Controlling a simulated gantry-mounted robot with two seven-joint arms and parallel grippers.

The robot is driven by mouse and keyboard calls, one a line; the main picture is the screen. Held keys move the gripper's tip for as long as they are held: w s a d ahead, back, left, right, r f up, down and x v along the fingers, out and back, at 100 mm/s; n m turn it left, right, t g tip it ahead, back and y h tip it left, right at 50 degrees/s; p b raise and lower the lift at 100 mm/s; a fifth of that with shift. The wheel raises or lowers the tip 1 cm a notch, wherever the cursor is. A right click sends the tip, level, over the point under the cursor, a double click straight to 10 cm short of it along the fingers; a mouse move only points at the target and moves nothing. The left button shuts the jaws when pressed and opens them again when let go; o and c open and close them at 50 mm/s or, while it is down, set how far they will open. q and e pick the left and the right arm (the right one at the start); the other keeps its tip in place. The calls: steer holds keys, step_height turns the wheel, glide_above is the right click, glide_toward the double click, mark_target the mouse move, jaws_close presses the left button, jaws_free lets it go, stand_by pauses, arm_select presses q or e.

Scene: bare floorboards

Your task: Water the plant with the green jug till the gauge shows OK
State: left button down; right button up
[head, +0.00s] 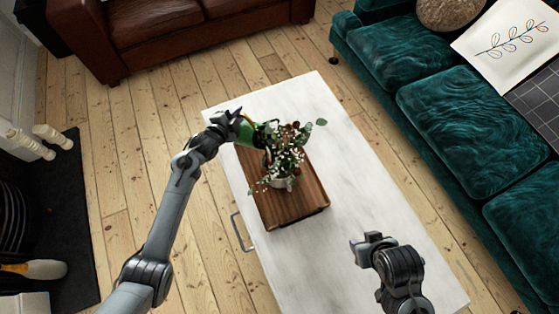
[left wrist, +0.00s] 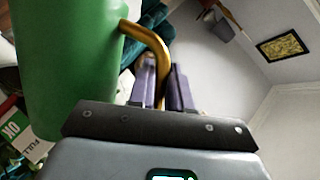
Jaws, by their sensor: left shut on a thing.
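The green jug (head: 247,133) is at the left edge of the plant in the head view. It looks tilted, with its dark end towards the leaves. In the left wrist view the jug (left wrist: 65,70) fills the upper left, and my left gripper (left wrist: 165,85) is shut on its gold handle (left wrist: 152,42). The same gripper (head: 236,121) is beside the jug in the head view. The plant (head: 288,155) stands in a pale pot (head: 285,182). A gauge card (left wrist: 22,135) with "OK" and "FULL" shows partly behind the jug; its reading is unclear. No water is visible. My right gripper (head: 366,243) is apart from the plant.
The pot stands on a brown wooden tray (head: 300,212) on a white table (head: 335,120). A teal sofa (head: 450,120) is at the right and a brown leather sofa (head: 150,30) at the back. The table's far end is clear.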

arm_select(q)
steer(key=shift+s+d+r+p, duration=0.2)
steer(key=shift+r+p, duration=0.15)
steer(key=shift+r, duration=0.2)
